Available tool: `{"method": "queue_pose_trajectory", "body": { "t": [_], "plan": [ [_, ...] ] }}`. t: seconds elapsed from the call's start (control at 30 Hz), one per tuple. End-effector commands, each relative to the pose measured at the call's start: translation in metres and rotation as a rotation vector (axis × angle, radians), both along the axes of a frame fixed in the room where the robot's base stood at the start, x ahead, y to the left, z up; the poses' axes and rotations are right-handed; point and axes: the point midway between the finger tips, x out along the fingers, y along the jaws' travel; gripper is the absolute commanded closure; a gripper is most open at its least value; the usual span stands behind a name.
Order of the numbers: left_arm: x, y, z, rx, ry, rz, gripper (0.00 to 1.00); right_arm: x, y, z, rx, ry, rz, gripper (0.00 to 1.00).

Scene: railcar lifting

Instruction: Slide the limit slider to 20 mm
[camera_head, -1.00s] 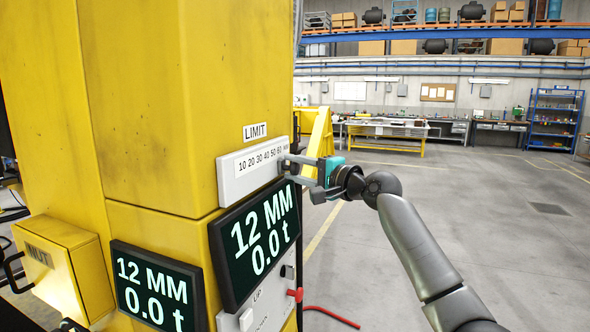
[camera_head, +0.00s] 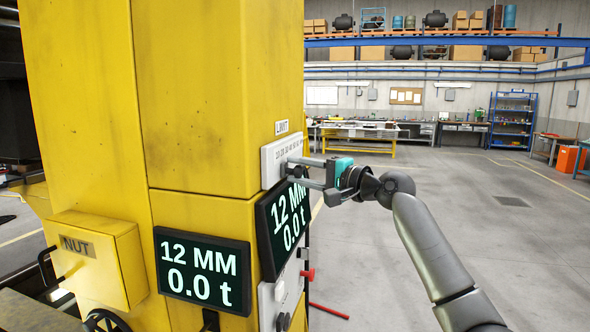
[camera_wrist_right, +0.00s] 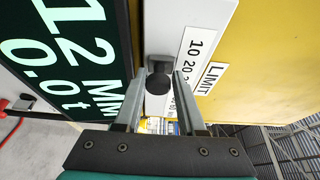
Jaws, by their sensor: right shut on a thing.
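The limit slider's white scale plate (camera_head: 271,167) is on the right face of the yellow column, under a LIMIT label (camera_head: 282,127). My right gripper (camera_head: 287,171) reaches it from the right, its two fingers at the plate. In the right wrist view the round dark slider knob (camera_wrist_right: 158,83) sits between the fingertips (camera_wrist_right: 157,88), and the gripper is shut on it. The scale numbers (camera_wrist_right: 195,55) run beside the knob, with 10 and 20 readable. The exact mark the knob stands at cannot be told. My left gripper is out of view.
A tilted display (camera_head: 284,225) just below the plate and a front display (camera_head: 203,272) both read 12 MM and 0.0 t. A button panel (camera_head: 280,293) with a red knob (camera_head: 307,274) is lower down. A NUT box (camera_head: 97,258) juts out left. The floor to the right is open.

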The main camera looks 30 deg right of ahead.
Motion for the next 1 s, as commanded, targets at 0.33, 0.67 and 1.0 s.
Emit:
{"method": "queue_pose_trajectory", "body": {
  "t": [0.33,0.67,1.0],
  "plan": [
    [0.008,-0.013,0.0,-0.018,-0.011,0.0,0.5,0.001,0.001,-0.006,-0.001,0.015,0.003,0.54],
    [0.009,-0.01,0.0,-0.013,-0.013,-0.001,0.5,0.0,0.001,-0.002,0.001,0.006,0.002,0.37],
    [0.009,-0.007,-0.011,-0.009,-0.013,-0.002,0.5,-0.023,-0.008,-0.004,-0.002,0.003,-0.001,0.37]
  ]
}}
